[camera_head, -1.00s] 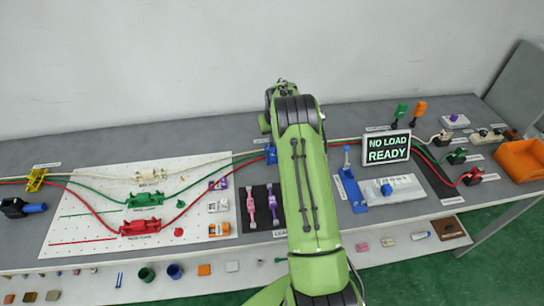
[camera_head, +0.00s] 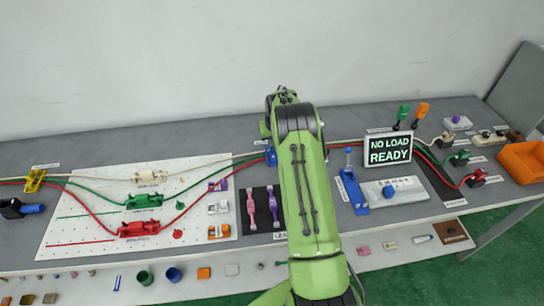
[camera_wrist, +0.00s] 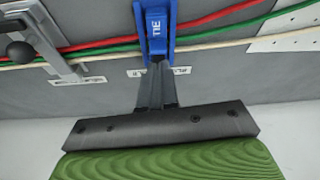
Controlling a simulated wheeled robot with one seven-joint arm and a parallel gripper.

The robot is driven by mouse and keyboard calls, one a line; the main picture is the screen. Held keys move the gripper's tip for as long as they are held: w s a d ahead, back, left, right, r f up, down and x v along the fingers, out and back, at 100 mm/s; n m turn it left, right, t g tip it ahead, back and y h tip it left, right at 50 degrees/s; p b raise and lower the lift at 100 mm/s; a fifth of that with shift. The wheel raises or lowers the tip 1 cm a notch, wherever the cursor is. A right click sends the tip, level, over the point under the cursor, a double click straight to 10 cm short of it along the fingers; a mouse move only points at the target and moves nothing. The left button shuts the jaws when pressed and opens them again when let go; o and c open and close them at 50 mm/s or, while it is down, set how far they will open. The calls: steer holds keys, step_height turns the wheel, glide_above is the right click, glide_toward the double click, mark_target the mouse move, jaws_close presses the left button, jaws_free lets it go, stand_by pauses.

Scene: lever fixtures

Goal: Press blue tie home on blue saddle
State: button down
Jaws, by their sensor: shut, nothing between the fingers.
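The blue tie (camera_wrist: 157,28), a strap marked TIE, shows at the top middle of the wrist view. The blue saddle (camera_wrist: 182,70) shows under and around its near end. Red, green and cream cables run across at the saddle. My gripper (camera_wrist: 158,68) is shut and empty, its fingertips at the tie's near end; I cannot tell whether they touch it. In the head view, a blue part of this fixture (camera_head: 271,156) shows just left of my arm, which hides the rest and the gripper. Whether the tie is fully seated cannot be seen.
A metal fixture with a dark ball knob (camera_wrist: 20,51) stands left of the saddle in the wrist view. In the head view, a white pegboard (camera_head: 80,225) with cable clips lies left, and a NO LOAD READY display (camera_head: 388,149) and blue lever (camera_head: 352,187) stand right.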

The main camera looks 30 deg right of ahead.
steer(key=shift+f, duration=0.1)
steer(key=shift+s+r+p, duration=0.1)
steer(key=shift+r+p, duration=0.95)
steer(key=shift+r, duration=1.3)
steer(key=v, duration=1.5)
steer(key=shift+p, duration=0.45)
steer(key=s+a+r+n+t, duration=0.1)
steer(key=s+a+r, duration=0.55)
steer(key=a, duration=0.25)
steer(key=s+a+r+n, duration=0.1)
steer(key=s+a+r, duration=0.5)
steer(key=s+a, duration=0.15)
steer(key=s+a+f, duration=0.1)
steer(key=s+a, duration=0.2)
steer(key=s, duration=0.3)
steer(key=s+a+f+n+t, duration=0.1)
steer(key=s+a, duration=0.1)
steer(key=s, duration=0.4)
steer(key=s+a+f+y, duration=0.1)
steer(key=s+a, duration=0.2)
steer(key=s, duration=0.3)
steer(key=shift+a+n, duration=0.3)
